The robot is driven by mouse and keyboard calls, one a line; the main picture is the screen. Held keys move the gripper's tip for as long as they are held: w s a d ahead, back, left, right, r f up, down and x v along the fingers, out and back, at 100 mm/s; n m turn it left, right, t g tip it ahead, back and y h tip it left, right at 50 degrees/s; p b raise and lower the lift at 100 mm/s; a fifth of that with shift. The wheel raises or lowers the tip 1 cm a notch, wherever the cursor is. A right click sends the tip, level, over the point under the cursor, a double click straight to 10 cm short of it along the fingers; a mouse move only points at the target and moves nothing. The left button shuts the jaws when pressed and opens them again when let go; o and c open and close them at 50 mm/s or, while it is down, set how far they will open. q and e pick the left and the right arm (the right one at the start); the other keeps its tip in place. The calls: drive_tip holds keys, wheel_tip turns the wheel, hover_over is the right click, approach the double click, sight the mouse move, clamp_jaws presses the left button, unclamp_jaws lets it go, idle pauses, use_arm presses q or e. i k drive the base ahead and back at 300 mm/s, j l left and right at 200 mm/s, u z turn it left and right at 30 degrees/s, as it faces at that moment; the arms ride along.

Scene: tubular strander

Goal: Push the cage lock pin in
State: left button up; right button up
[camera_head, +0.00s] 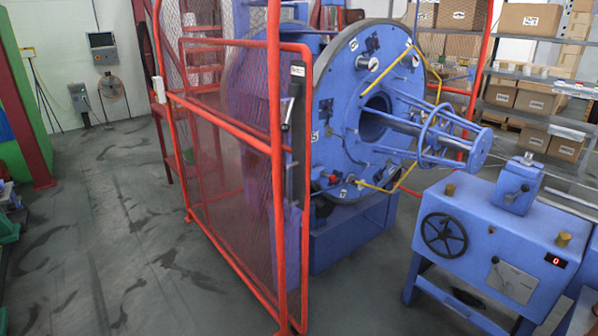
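The big blue strander disc (345,130) stands upright behind a red guard, with a blue tubular frame (425,118) sticking out of its middle to the right. A small red-and-dark fitting (333,180) sits low on the disc's face. I cannot tell whether it is the cage lock pin, and I cannot make out the pin for certain elsewhere. Neither of my grippers shows in the head view.
A red mesh guard gate (238,150) with a dark latch handle (287,118) stands left of the disc. A blue machine (490,240) with a black handwheel (443,235) and red display is at right. Shelves with boxes (540,100) stand behind. The grey floor (110,240) at left is clear.

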sight(331, 178)
drive_tip(key=i+l+u, duration=0.15)
drive_tip(key=i, duration=0.4)
drive_tip(key=i+l+u, duration=0.15)
drive_tip(key=i, duration=0.35)
drive_tip(key=i+l+u, duration=0.2)
drive_tip(key=i+l, duration=0.15)
drive_tip(key=i, duration=0.2)
drive_tip(key=i+l+u, duration=0.15)
drive_tip(key=i+l, duration=0.25)
drive_tip(key=i, duration=0.1)
